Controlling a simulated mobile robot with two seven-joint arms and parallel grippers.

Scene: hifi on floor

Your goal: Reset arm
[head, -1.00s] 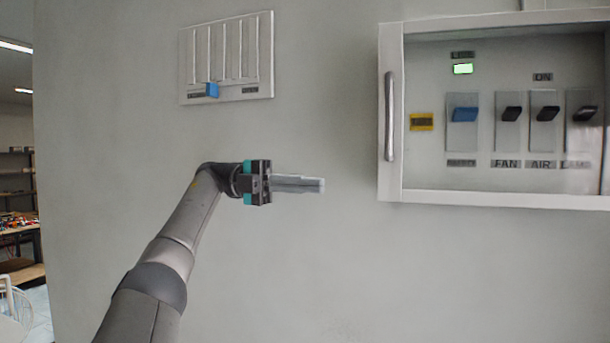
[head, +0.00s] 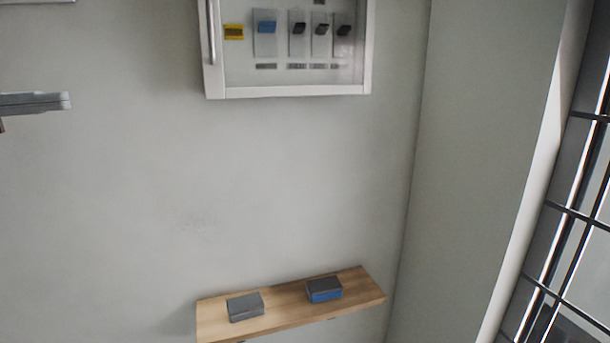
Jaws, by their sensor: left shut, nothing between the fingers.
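My left gripper (head: 36,103) shows at the left edge of the head view. Only its grey fingers are in the picture; they lie together, point right and hold nothing. The rest of my left arm is outside the view. Plain wall is behind the fingers, and they are well apart from the switch cabinet to the right. My right gripper is not in view.
A white cabinet (head: 292,92) with a clear front hangs on the wall at the top. A wooden shelf (head: 283,316) below bears a grey box (head: 245,306) and a blue-sided box (head: 324,289). A window grid (head: 575,215) is at right.

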